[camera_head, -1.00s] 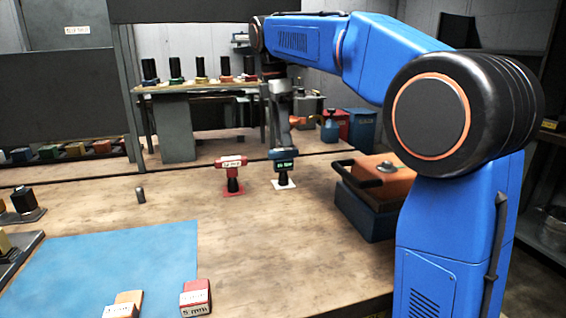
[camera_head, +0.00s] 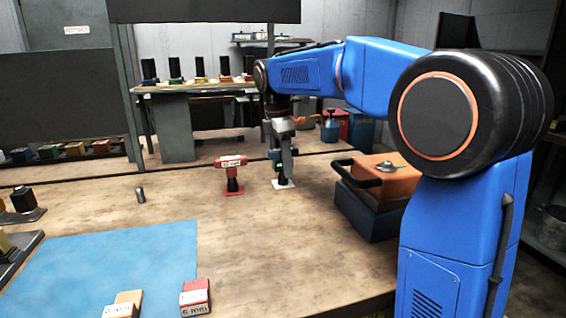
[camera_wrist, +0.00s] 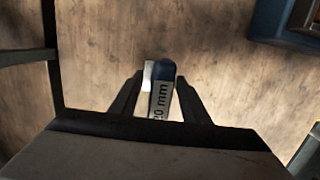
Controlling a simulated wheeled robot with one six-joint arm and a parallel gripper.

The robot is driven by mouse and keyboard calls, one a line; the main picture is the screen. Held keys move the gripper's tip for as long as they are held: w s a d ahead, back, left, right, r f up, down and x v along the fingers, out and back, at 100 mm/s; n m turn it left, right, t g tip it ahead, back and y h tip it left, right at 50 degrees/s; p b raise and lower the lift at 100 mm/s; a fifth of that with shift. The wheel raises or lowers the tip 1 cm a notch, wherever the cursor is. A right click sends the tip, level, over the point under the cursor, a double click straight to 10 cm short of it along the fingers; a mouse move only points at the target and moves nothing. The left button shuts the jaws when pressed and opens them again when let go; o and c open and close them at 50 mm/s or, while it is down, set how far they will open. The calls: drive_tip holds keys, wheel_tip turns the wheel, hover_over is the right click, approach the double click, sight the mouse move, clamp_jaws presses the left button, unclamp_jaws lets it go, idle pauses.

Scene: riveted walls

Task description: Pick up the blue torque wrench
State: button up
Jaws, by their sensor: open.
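The blue torque wrench (camera_head: 275,156) stands upright on a small white square on the bench, dark blue with a black lower part. My gripper hides much of it in the head view. It also shows in the wrist view (camera_wrist: 161,98), between my two fingers, with a pale label reading "20 mm". My gripper (camera_head: 288,168) points down at the wrench, and its fingers reach down alongside it. In the wrist view the gripper (camera_wrist: 159,92) is open, with one finger on each side. I cannot tell whether either finger touches it.
A red tool (camera_head: 232,172) stands on a red square close to the left. An orange and blue case (camera_head: 368,212) with a black handle is at the right. A small grey cylinder (camera_head: 140,195) and a blue mat (camera_head: 120,262) lie further left.

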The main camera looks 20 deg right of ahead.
drive_tip(key=shift+c, duration=0.3)
clamp_jaws()
idle(1.1)
